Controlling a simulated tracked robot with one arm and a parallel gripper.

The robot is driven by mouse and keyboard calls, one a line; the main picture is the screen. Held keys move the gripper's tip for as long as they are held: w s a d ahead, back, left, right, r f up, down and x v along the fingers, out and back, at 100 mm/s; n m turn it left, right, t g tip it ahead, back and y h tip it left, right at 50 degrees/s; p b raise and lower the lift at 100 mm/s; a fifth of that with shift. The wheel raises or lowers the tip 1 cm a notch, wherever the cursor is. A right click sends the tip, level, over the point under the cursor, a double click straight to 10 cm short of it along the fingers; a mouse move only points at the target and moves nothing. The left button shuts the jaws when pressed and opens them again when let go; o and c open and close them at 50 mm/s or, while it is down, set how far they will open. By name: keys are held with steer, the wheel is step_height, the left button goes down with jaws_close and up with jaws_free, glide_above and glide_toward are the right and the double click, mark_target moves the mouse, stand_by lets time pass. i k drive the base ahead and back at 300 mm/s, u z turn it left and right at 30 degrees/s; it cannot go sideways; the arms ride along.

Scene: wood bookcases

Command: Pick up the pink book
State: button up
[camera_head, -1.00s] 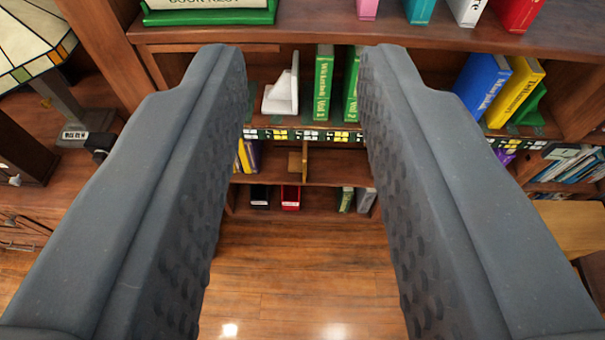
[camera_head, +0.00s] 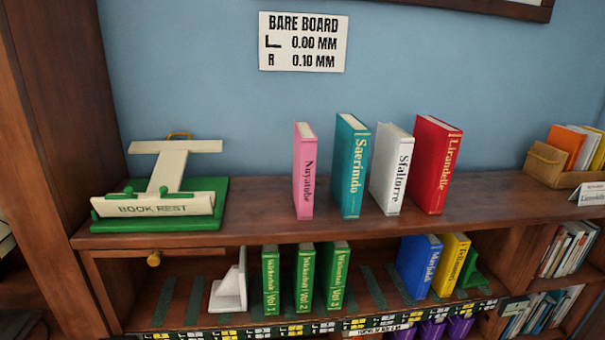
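The pink book (camera_head: 304,172) stands upright on the top board of the bookcase, its spine facing me. It is the leftmost in a loose row, with a teal book (camera_head: 350,168) just to its right and a small gap between them. To its left the board is bare up to the book rest. My gripper is not in view now, so its fingers and their opening are hidden.
A white book (camera_head: 391,170) and a red book (camera_head: 436,165) stand farther right. A green and cream book rest (camera_head: 160,205) sits at left. The lower shelf holds green volumes (camera_head: 304,278), a white bookend (camera_head: 230,290), and blue and yellow books. A blue wall closes the back.

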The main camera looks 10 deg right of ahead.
mark_target(305, 139)
steer(key=z, duration=0.8)
steer(key=k, duration=1.15)
steer(key=z, duration=1)
steer(key=i, duration=1.55)
steer(key=u, duration=0.9)
steer(key=i, duration=1)
steer(key=u, duration=1.05)
steer(key=i, duration=0.45)
steer(key=u, duration=0.15)
steer(key=k, duration=0.4)
steer(key=u, duration=0.3)
